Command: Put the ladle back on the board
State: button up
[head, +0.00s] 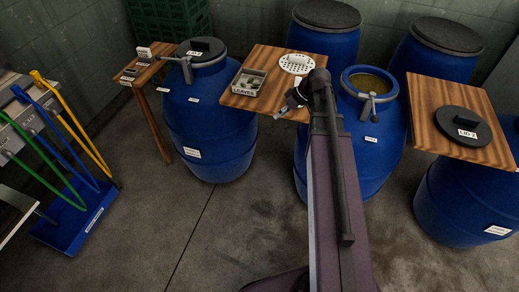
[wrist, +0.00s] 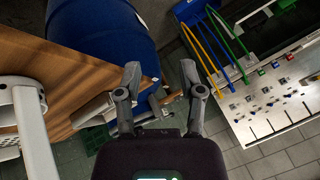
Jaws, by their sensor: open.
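I cannot make out a ladle for certain in either view. My gripper (wrist: 160,74) is open, with nothing between its fingertips. In the head view my gripper (head: 288,103) is small and dark, just over the front right part of the middle wooden board (head: 238,99). This board also shows at the left of the wrist view (wrist: 70,72). A tray labelled LEAVES (head: 249,82) and a white perforated disc (head: 297,63) lie on it. My arm hides the board's right edge. A pale, cut-off object (wrist: 38,125) stands at the wrist view's left edge.
A blue barrel (head: 208,125) with a grey clamp (head: 187,67) stands left of the board. An open barrel (head: 382,130) is to the right, then a board with a black lid (head: 462,126). A rack with coloured tubes (head: 75,140) is far left. The floor in front is clear.

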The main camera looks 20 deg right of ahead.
jog(key=s+a+f+m+g+h, duration=0.1)
jog(key=s+a+m+h, duration=0.2)
jog(key=s+a, duration=0.2)
jog(key=s+a+f+m+g+h, duration=0.1)
jog(key=s+a+f+m+h, duration=0.1)
jog(key=s+a, duration=0.4)
jog(key=shift+a+f+m+h, duration=0.2)
jog(key=shift+f+m+h, duration=0.15)
jog(key=shift+h, duration=0.55)
